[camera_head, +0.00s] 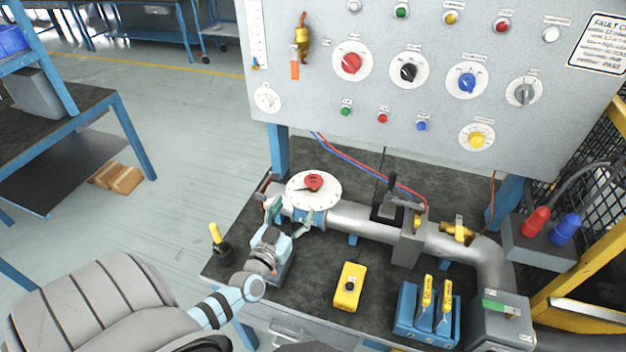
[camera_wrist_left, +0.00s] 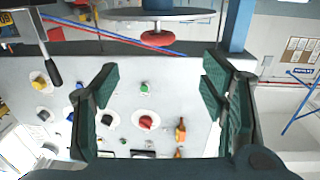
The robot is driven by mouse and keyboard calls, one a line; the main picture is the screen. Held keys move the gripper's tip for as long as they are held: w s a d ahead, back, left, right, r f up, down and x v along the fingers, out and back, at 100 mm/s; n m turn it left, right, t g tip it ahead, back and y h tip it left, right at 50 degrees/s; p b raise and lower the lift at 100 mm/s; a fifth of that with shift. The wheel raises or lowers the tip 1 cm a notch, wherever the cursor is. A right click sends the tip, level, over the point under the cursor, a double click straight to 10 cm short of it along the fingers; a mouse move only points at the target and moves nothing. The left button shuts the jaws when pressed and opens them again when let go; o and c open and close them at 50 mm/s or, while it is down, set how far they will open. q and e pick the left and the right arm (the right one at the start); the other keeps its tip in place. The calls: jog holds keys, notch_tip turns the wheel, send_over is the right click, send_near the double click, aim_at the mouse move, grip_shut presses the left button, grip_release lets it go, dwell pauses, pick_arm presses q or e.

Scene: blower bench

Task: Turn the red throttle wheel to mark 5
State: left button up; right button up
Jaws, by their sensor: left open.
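A red wheel (camera_head: 313,182) with a dark pointer sits on a round white dial plate (camera_head: 329,194) above the left part of a grey pipe. The marks on the plate are too small to read. In the left wrist view, which looks upside down, the red wheel (camera_wrist_left: 157,39) and the plate's edge (camera_wrist_left: 185,14) show near the top. My left gripper (camera_head: 288,215) is open and empty, just in front of and below the plate's left side. Its fingers (camera_wrist_left: 160,88) frame the distant panel in the wrist view, apart from the wheel. My right gripper is out of view.
A grey panel (camera_head: 320,108) with several knobs, one red, stands behind. The grey pipe (camera_head: 362,222) runs right along the dark bench.

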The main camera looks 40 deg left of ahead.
aim_at(314, 179)
pick_arm(q)
jog(key=b+x, duration=0.2)
jog(key=x, duration=0.4)
jog(key=b+x, duration=0.2)
jog(key=x, duration=0.5)
jog(key=shift+f, duration=0.25)
jog(key=shift+d+r, duration=0.1)
jog(key=shift+r, duration=0.05)
jog(key=c, duration=1.2)
jog(key=n+y+p, duration=0.1)
jog(key=p, duration=0.1)
jog(key=n+g+y+p, duration=0.1)
jog(key=y+p, duration=0.1)
jog(key=p, duration=0.1)
jog(key=shift+d+r, duration=0.1)
jog(key=shift+r, duration=0.3)
jog(key=shift+f+n+g+y, duration=0.15)
jog(key=shift+n+g+y, duration=0.2)
jog(key=shift+y, duration=0.25)
jog(key=shift+f+n, duration=0.15)
jog(key=shift+n, duration=0.1)
jog(key=shift+f, duration=0.1)
